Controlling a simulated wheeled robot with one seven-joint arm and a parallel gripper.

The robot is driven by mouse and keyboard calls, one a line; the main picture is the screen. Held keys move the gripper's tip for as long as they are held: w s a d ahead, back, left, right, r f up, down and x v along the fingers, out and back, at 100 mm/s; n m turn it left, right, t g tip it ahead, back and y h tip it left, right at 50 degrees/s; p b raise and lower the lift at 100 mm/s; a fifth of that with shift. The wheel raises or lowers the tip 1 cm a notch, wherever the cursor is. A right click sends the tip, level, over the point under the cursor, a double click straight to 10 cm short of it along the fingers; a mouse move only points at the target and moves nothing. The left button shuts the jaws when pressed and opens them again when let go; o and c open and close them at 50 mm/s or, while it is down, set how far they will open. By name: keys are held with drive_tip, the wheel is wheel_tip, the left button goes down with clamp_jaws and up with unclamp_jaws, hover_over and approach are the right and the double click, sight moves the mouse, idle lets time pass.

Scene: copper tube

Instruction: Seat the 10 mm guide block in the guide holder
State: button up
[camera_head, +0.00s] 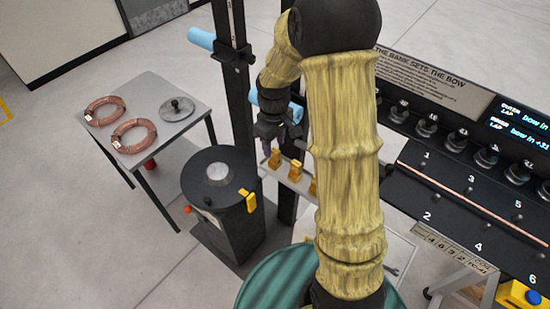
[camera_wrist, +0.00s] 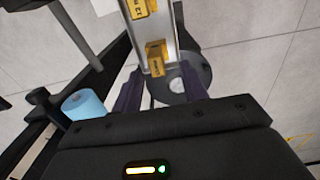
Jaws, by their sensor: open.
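Small brass-yellow guide blocks stand in a row on a narrow pale rack (camera_head: 301,183) in the head view, among them a left block (camera_head: 275,158) and a middle block (camera_head: 294,170). The right one is partly behind my arm. In the wrist view a nearer block (camera_wrist: 156,60) and a farther block (camera_wrist: 138,8) sit on the rack; their labels are too small to read surely. My gripper (camera_head: 281,143) is open and empty above the rack's left end. Its purple fingers (camera_wrist: 162,78) stand on either side of the nearer block's line. I cannot identify the guide holder.
A black post (camera_head: 237,75) with light-blue cylinders (camera_head: 201,38) stands beside my gripper. A dark drum stand (camera_head: 215,205) is left of the rack. A side table (camera_head: 165,135) holds copper coils (camera_head: 134,136). The numbered bank (camera_head: 470,205) with a copper tube lies right.

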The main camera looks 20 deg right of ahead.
sight(275, 150)
drive_tip(key=shift+w+d+f+p, duration=0.1)
drive_tip(key=shift+f+p, duration=0.55)
drive_tip(key=shift+f, duration=0.6)
drive_tip(key=shift+w+d+f+p, duration=0.1)
drive_tip(key=shift+f+p, duration=0.5)
drive_tip(key=shift+f, duration=0.6)
clamp_jaws()
